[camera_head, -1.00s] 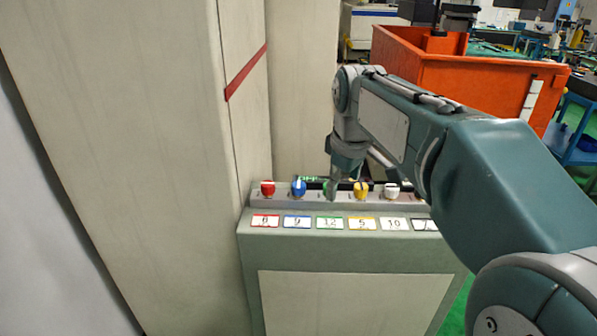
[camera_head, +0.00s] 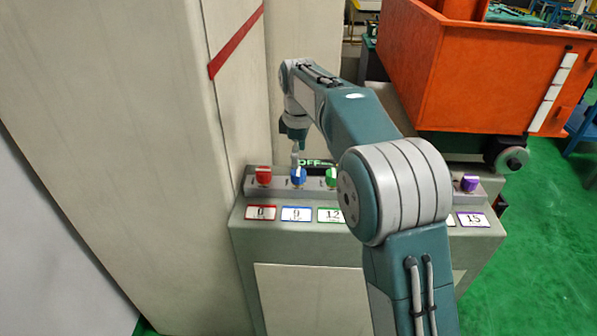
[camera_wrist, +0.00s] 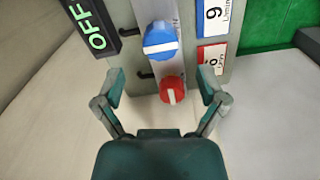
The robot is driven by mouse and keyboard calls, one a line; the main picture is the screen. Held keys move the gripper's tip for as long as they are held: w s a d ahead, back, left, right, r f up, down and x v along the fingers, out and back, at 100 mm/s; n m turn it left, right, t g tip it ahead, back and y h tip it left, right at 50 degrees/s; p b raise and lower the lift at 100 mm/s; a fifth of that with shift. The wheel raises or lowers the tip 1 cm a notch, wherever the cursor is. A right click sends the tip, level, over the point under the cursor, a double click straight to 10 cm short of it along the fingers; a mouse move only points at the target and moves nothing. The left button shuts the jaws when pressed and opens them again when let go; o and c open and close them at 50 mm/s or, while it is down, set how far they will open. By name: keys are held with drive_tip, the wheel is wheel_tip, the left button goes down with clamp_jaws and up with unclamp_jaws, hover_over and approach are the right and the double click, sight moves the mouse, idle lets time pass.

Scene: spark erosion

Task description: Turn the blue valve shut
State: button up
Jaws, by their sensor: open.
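The blue valve (camera_head: 298,176) is a round knob with a white bar, on the console ledge above a blue-framed label reading 9. It also shows in the wrist view (camera_wrist: 160,41), beyond my fingertips, with its white bar lying roughly across the picture. My gripper (camera_head: 295,158) is just above and behind the blue valve in the head view. In the wrist view my gripper (camera_wrist: 159,87) has its two fingers spread wide and empty. The red valve (camera_wrist: 172,90) lies between the fingertips in that picture; I cannot tell any contact.
The red valve (camera_head: 263,176) is left of the blue one, the green valve (camera_head: 331,177) right, and a purple valve (camera_head: 469,183) far right. A display (camera_wrist: 90,27) reads OFF. A tall beige cabinet (camera_head: 120,130) stands left. An orange bin (camera_head: 480,75) is behind right.

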sight(299, 171)
wheel_tip(299, 171, down, 6)
drive_tip(key=shift+r, duration=0.1)
drive_tip(key=c, duration=1.2)
